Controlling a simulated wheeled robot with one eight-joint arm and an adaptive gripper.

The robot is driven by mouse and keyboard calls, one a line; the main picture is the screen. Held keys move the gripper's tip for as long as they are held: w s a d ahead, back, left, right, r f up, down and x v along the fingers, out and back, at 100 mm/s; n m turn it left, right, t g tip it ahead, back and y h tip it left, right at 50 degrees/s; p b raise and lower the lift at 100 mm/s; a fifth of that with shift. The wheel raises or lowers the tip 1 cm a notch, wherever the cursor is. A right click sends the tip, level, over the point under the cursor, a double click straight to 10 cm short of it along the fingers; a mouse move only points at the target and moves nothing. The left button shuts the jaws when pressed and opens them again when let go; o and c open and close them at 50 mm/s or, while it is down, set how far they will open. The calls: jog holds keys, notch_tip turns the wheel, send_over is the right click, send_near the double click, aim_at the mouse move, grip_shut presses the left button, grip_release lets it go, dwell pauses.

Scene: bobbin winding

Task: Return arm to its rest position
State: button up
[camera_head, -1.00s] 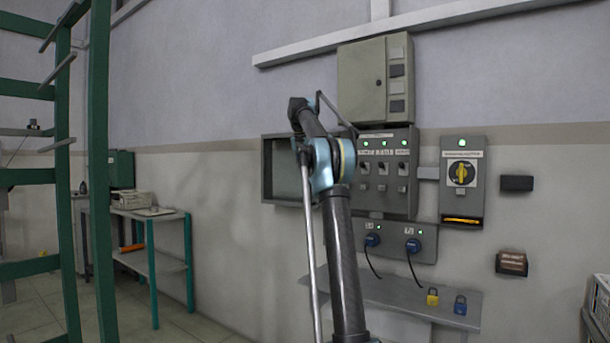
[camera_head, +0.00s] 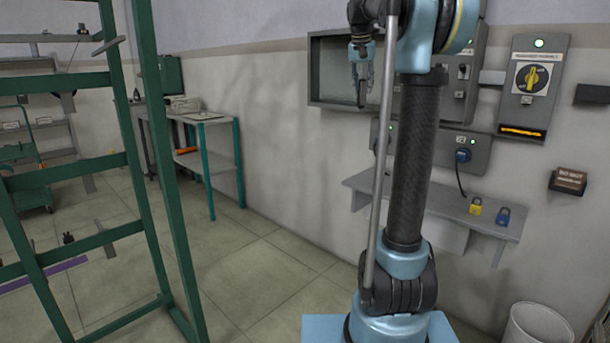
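My arm stands upright right of centre, its dark link rising from a light blue base. Its upper end folds over at the top of the picture. My gripper (camera_head: 361,95) hangs pointing down at the left of the arm, in front of the open grey box on the wall. It looks small and dark here, and I cannot make out whether its fingers are apart. I see no object held in it.
The control panel (camera_head: 463,92) is partly behind my arm. A rotary switch box (camera_head: 534,85) is to its right. A shelf (camera_head: 425,203) below holds a yellow padlock (camera_head: 475,207) and a blue padlock (camera_head: 503,216). A green frame (camera_head: 168,150) stands at left; floor between is clear.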

jog(key=s+a+f+n+g+y, duration=0.1)
jog(key=s+f+n, duration=0.3)
jog(key=s+f, duration=3.7)
jog(key=shift+s+a+f+y, duration=0.25)
jog(key=shift+s+a, duration=0.35)
jog(key=shift+s, duration=0.3)
jog(key=shift+w+f, duration=0.15)
jog(key=shift+w, duration=0.3)
